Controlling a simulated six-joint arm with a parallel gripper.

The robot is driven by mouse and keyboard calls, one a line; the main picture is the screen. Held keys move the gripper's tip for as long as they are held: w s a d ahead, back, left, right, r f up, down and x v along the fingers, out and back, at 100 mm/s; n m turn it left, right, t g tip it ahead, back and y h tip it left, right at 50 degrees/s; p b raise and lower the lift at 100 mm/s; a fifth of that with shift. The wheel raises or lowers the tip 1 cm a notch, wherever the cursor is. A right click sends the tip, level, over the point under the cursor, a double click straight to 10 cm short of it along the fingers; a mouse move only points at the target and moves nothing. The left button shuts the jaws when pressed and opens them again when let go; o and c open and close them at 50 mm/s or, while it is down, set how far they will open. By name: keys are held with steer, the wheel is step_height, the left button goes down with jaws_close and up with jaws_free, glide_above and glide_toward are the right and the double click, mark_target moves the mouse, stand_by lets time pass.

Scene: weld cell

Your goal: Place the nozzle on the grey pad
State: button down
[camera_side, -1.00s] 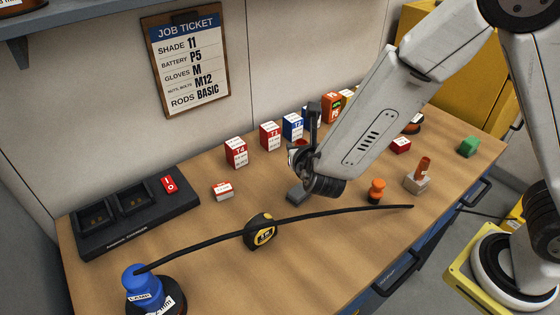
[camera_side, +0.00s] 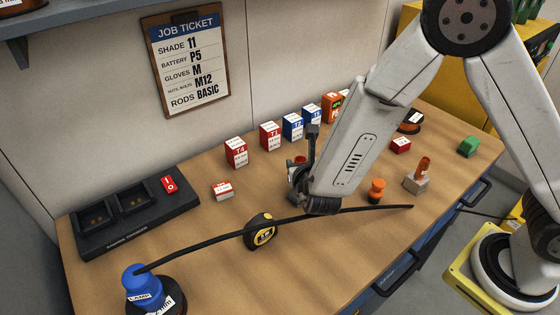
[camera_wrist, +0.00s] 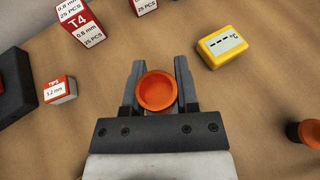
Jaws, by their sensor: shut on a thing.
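The nozzle, an orange round cup-like piece (camera_wrist: 156,92), is between the two dark fingers of my gripper (camera_wrist: 158,66) in the wrist view. My gripper is shut on it. In the side view the nozzle (camera_side: 300,160) shows as a small orange-red spot by my gripper (camera_side: 309,154), low over the middle of the bench. I cannot tell its gap to the surface. No flat grey pad shows clearly now; a dark grey flat shape seen earlier below my gripper is covered in the side view. A light grey block (camera_side: 416,184) at right bears an orange-brown piece (camera_side: 423,166).
An orange-and-black piece (camera_side: 377,190) stands right of my gripper. Boxes, including T4 (camera_side: 236,152), line the back.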

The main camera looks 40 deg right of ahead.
steer(key=shift+f, duration=1.65)
steer(key=shift+f, duration=0.1)
steer(key=shift+c, duration=1.8)
jaws_free()
steer(key=v, duration=1.2)
steer(key=shift+d, duration=0.15)
